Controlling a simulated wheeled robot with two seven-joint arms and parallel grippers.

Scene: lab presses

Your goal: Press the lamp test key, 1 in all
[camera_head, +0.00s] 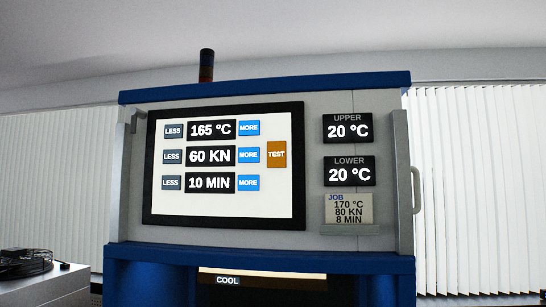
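The lamp test key is most likely the orange-brown key marked TEST (276,154) at the right side of the lit touch screen (222,206). The screen is set in the front of a blue and grey press (260,259). It reads 165 °C, 60 KN and 10 MIN, each between a grey LESS key and a blue MORE key. A signal lamp stack (206,66) stands on top of the press; its segments look dark brown and unlit. Neither of my grippers shows in this view.
Two displays, UPPER (347,127) and LOWER (349,171), both read 20 °C. A JOB card (348,209) lists 170 °C, 80 KN, 8 MIN. A COOL label (227,280) is below. A handle (415,190) juts out at right. A dark coil (26,262) lies on a grey cabinet at left.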

